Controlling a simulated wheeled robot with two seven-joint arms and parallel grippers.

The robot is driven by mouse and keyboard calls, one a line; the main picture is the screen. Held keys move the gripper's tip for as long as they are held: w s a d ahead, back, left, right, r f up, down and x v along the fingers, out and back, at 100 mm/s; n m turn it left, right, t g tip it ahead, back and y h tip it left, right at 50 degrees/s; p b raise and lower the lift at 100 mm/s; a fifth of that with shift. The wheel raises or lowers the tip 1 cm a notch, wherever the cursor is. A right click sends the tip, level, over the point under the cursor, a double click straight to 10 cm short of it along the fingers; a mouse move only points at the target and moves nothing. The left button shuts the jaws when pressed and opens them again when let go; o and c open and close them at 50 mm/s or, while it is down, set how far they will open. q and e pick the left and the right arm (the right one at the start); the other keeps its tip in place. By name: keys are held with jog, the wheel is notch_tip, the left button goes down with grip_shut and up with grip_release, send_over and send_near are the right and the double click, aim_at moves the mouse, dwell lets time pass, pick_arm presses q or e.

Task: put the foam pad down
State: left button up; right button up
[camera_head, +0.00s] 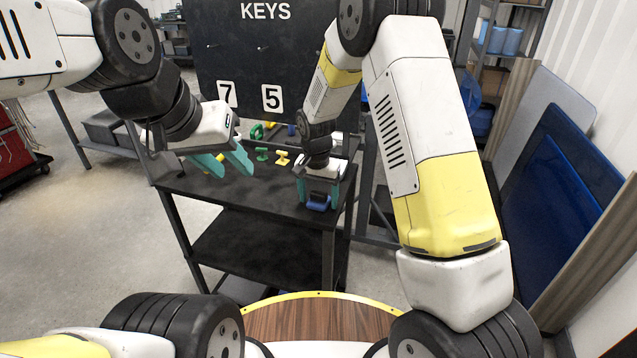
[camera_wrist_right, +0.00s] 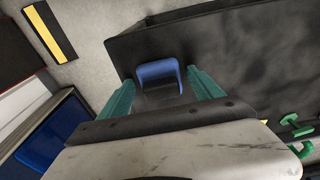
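The foam pad seems to be the small blue block with a dark part (camera_head: 318,203), low at the table's front right corner. It also shows in the right wrist view (camera_wrist_right: 158,70). My right gripper (camera_head: 318,196) points down with its two teal fingers on either side of the block. The fingers are apart by about the block's width; I cannot tell whether they press on it or stand just clear. It is also unclear whether the block rests on the table. My left gripper (camera_head: 232,166) is open and empty above the table's left part.
The black table (camera_head: 255,190) has a lower shelf. Green and yellow pieces (camera_head: 282,158) stand at its back middle. A black KEYS board (camera_head: 265,60) with number cards 7 and 5 rises behind. Blue and grey panels (camera_head: 560,200) lean at the right.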

aim_at(318, 203)
jog(key=shift+r, duration=0.1)
jog(key=s+d+r+t+y, duration=0.1)
jog(key=s+d+r, duration=0.2)
jog(key=r, duration=0.7)
jog(key=s+d+r, duration=0.2)
jog(key=s+r, duration=0.1)
jog(key=r, duration=0.7)
jog(key=s+d+r+n+t, duration=0.2)
jog(key=s+d+r, duration=0.1)
jog(key=s, duration=0.7)
jog(key=s+d+r+n+t+y, duration=0.1)
jog(key=s+d+r, duration=0.3)
jog(key=s, duration=0.6)
jog(key=shift+s+d+r+n+t, duration=0.25)
jog(key=shift+d+n+t, duration=0.3)
jog(key=shift+d, duration=0.6)
jog(key=shift+o, duration=0.5)
jog(key=shift+w, duration=0.1)
